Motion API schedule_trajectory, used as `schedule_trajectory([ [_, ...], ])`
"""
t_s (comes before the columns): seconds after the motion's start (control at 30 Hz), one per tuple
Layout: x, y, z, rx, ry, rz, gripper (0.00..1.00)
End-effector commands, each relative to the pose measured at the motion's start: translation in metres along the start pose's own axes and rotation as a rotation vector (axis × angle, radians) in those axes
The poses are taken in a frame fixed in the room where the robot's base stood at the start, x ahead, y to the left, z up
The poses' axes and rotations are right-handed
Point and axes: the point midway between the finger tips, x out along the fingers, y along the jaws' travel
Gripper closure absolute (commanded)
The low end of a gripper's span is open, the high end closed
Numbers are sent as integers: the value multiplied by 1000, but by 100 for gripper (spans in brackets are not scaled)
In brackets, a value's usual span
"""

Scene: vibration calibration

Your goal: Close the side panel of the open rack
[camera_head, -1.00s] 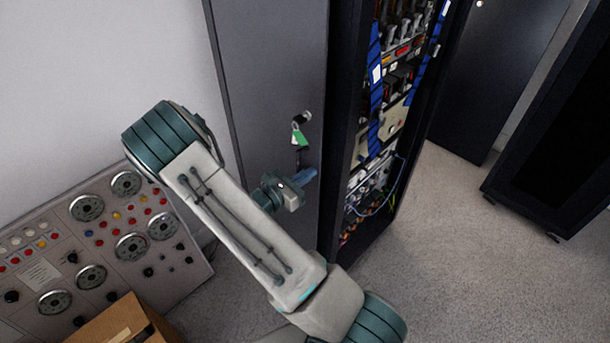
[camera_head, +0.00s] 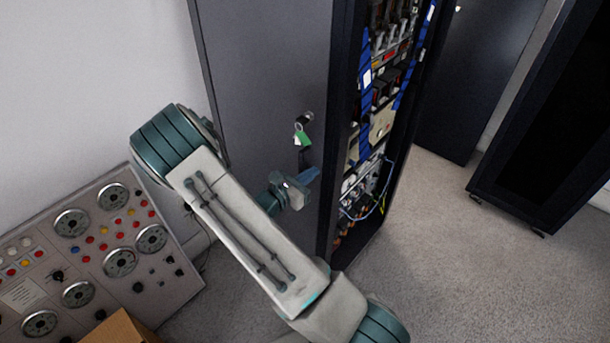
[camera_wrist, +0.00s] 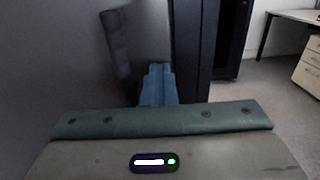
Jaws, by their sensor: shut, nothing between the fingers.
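The open rack (camera_head: 335,130) stands at the middle of the head view, its front open and showing electronics with blue strips and cables. Its grey side panel (camera_head: 265,75) faces me on the left, with a dark handle (camera_head: 304,158) and a lock holding keys and a green tag (camera_head: 302,137). My gripper (camera_head: 308,176) is shut and empty, its blue fingers just below the handle, close to the panel. In the wrist view the fingers (camera_wrist: 158,85) point toward the panel's edge, beside the dark handle (camera_wrist: 116,45). I cannot tell whether they touch the panel.
A control console with dials (camera_head: 100,250) stands at the left, with a cardboard box (camera_head: 120,328) before it. Other dark racks (camera_head: 545,130) stand at the right. Grey carpet (camera_head: 440,260) between them is clear. A desk (camera_wrist: 290,18) shows at far right in the wrist view.

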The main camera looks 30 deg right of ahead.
Motion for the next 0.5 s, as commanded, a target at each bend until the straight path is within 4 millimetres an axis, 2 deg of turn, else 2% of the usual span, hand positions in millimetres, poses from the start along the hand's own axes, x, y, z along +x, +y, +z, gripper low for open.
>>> schedule_trajectory([
  [0.17, -40, 4, 5, -4, -11, 0, 100],
  [0.3, -81, 4, -1, -5, -12, 5, 100],
  [0.5, -121, 0, -1, -7, -11, 1, 100],
])
